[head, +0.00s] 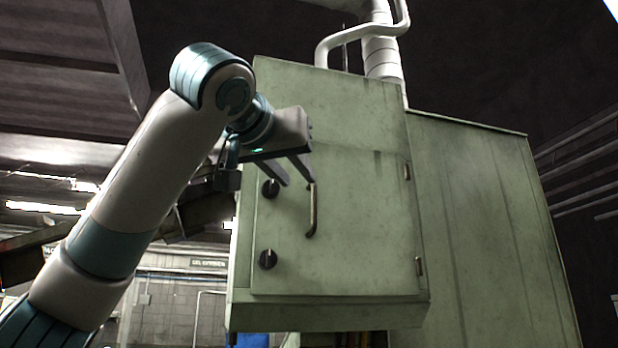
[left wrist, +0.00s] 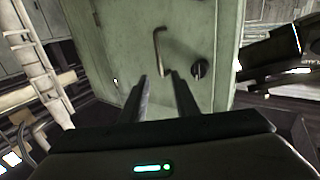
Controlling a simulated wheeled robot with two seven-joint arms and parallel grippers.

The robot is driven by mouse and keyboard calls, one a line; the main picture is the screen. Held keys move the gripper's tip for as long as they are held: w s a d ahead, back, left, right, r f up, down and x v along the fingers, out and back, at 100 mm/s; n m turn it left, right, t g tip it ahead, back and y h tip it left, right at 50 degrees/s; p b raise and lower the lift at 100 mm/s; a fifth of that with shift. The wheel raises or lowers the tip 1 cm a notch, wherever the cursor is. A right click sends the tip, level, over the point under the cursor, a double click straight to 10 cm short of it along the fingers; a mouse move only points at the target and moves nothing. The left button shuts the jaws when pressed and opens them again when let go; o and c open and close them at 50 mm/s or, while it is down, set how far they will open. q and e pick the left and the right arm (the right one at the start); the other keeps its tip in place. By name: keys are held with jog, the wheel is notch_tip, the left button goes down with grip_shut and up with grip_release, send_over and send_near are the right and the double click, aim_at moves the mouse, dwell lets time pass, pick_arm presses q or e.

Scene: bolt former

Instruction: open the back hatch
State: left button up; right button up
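The back hatch (head: 360,220) is a pale green door on a green metal cabinet. It has a brown bar handle (head: 312,210), two black round knobs (head: 268,258) at its left side and hinges at its right edge. The hatch looks shut. My left gripper (head: 293,182) is at the upper left of the hatch, near the handle's top and the upper knob. In the left wrist view its two fingers (left wrist: 163,88) are apart with nothing seen between them, and the handle (left wrist: 158,50) and one knob (left wrist: 199,69) lie beyond the fingertips. My right gripper is not in view.
The green cabinet (head: 480,220) extends to the right of the hatch. White pipes (head: 381,50) rise from its top. A pale ladder-like frame (left wrist: 38,60) stands at the left in the left wrist view. A blue object (head: 252,340) shows below the cabinet.

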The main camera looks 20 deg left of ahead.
aim_at(312, 194)
pick_arm(q)
jog(key=w+p, duration=0.3)
jog(key=w, duration=0.4)
jog(key=shift+r+p, duration=0.15)
jog(key=shift+p, duration=0.2)
jog(key=shift+w+p, duration=0.3)
jog(key=shift+w, duration=0.45)
grip_shut()
